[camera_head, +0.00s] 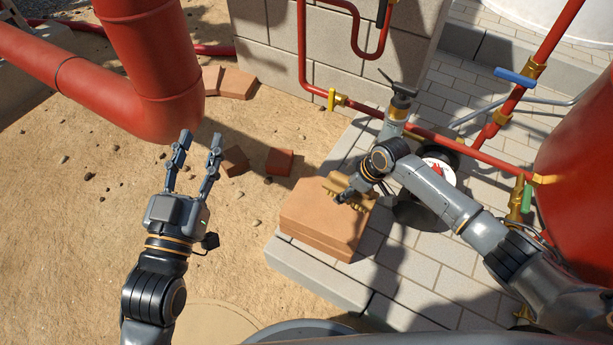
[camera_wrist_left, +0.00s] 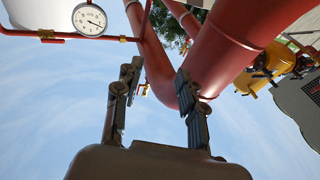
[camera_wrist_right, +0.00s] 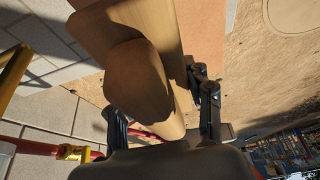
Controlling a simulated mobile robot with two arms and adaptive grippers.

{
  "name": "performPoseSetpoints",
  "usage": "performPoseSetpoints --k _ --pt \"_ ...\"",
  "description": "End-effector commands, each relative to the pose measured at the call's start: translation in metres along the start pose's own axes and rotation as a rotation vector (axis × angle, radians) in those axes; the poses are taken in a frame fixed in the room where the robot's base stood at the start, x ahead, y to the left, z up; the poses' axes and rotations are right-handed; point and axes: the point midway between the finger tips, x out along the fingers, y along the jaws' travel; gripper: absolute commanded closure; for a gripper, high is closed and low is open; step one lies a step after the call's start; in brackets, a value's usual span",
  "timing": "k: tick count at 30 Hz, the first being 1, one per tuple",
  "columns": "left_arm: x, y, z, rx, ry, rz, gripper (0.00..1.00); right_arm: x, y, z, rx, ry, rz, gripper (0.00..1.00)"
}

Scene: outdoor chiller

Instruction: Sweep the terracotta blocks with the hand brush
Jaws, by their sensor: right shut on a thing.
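My right gripper (camera_head: 352,192) is shut on the wooden hand brush (camera_head: 337,184), which is over the top of a large terracotta block (camera_head: 312,222). Whether the bristles touch the block is hidden. The right wrist view shows the brush's wooden body (camera_wrist_right: 170,40) between the fingers, with the block's flat face (camera_wrist_right: 205,32) behind it. Smaller terracotta blocks lie on the sand: one (camera_head: 280,161), one beside it (camera_head: 235,161), and others by the wall (camera_head: 236,83). My left gripper (camera_head: 198,142) is open and empty above the sand, fingers pointing away.
The large block sits at the edge of a grey paved slab (camera_head: 400,255). Thick red pipe (camera_head: 160,70) stands close beyond my left gripper. Thin red pipes and a valve (camera_head: 399,105) are behind my right gripper. A red tank (camera_head: 580,170) is at right. Sand at lower left is open.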

Motion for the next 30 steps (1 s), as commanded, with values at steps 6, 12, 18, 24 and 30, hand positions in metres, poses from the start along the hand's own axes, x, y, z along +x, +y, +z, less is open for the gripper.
performPoseSetpoints --k 6,12,18,24,30 --pt "-0.003 -0.003 0.018 0.003 -0.111 -0.006 0.6 -0.005 -0.001 -0.003 0.001 0.001 0.001 0.74" --pt "-0.007 -0.005 0.036 0.005 -0.213 -0.011 0.6 -0.008 -0.001 -0.004 0.002 0.001 0.001 0.74" --pt "-0.015 -0.008 0.053 0.007 -0.315 -0.018 0.6 -0.011 -0.002 -0.006 0.003 0.001 0.001 0.74" --pt "-0.024 -0.011 0.07 0.008 -0.417 -0.024 0.6 -0.015 -0.002 -0.007 0.003 0.001 0.002 0.74" --pt "-0.034 -0.013 0.084 0.009 -0.51 -0.03 0.6 -0.017 -0.003 -0.009 0.004 0.001 0.002 0.74"
